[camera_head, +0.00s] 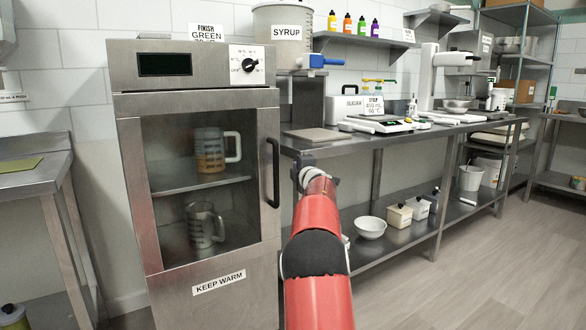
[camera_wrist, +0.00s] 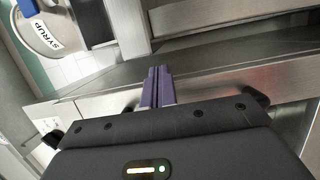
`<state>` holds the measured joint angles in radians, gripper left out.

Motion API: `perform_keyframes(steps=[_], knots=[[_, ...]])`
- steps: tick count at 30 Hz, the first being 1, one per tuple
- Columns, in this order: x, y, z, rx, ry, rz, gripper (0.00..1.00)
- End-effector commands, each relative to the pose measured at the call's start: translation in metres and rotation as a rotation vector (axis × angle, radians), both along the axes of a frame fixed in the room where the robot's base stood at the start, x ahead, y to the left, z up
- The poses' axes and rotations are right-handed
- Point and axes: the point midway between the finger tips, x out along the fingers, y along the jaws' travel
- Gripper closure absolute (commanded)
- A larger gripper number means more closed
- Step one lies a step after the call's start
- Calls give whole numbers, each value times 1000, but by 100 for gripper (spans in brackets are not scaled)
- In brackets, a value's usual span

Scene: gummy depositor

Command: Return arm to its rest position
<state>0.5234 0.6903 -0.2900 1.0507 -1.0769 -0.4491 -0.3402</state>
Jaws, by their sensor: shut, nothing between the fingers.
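My gripper (camera_wrist: 157,87) shows in the wrist view with its two purple fingers shut together and nothing between them. In the head view my red arm (camera_head: 320,245) reaches forward from the bottom middle, to the right of the warming cabinet's door handle (camera_head: 272,172). The fingers cannot be made out in that view. In the wrist view the fingers lie in front of a steel surface (camera_wrist: 210,75); I cannot tell whether they touch it.
The warming cabinet (camera_head: 220,262) stands at left with its glass door shut, measuring jugs (camera_head: 210,152) inside. A syrup container (camera_head: 283,58) is behind it. A steel bench (camera_head: 410,136) with equipment runs right. The floor (camera_head: 480,270) at lower right is clear.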

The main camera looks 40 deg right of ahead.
Motion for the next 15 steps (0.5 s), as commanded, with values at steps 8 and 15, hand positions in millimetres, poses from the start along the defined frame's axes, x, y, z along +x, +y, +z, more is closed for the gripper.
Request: perform_keyframes(steps=[8,15], knots=[[-37,-33,1,-2,1,-4,100],[-56,-49,1,-1,-2,-1,100]])
